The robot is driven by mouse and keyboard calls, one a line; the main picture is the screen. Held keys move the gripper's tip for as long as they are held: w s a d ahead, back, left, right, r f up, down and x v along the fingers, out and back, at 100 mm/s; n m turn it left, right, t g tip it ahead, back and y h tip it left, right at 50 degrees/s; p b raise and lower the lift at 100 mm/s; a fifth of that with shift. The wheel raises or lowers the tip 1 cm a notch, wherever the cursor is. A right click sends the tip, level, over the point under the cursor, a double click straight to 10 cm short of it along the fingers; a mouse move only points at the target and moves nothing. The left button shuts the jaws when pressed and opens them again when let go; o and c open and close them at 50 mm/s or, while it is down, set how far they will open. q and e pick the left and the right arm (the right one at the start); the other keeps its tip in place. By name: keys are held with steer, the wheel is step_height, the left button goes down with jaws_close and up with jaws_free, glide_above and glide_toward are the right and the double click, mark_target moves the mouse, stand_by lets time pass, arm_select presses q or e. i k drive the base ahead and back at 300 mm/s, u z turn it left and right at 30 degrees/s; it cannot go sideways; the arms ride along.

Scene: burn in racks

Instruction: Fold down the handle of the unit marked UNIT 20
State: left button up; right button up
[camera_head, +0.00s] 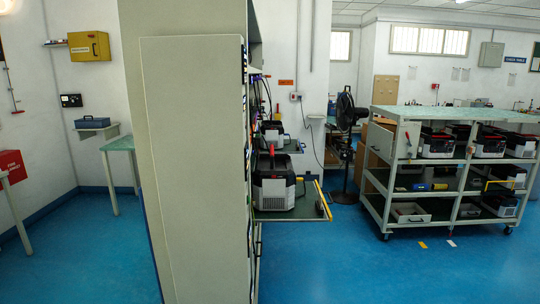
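Two black and light-grey units sit on the rack's shelves at the centre; the nearer unit (273,183) rests on a pulled-out green shelf. A red part and a raised dark handle-like shape show at its top. A second unit (271,133) stands behind and above it. More units (438,146) with dark and red tops stand on the wheeled cart at the right. No label reading UNIT 20 can be read on any of them. Neither of my grippers is in view.
The tall grey rack (190,170) blocks the centre left, and its shelf (290,215) sticks out to the right. The wheeled cart (460,113) stands at the right, with a black fan (346,112) left of it. Blue floor (360,270) is clear in front.

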mark_target(274, 190)
steer(key=z, duration=0.35)
steer(key=i, duration=1.5)
steer(key=u, duration=0.45)
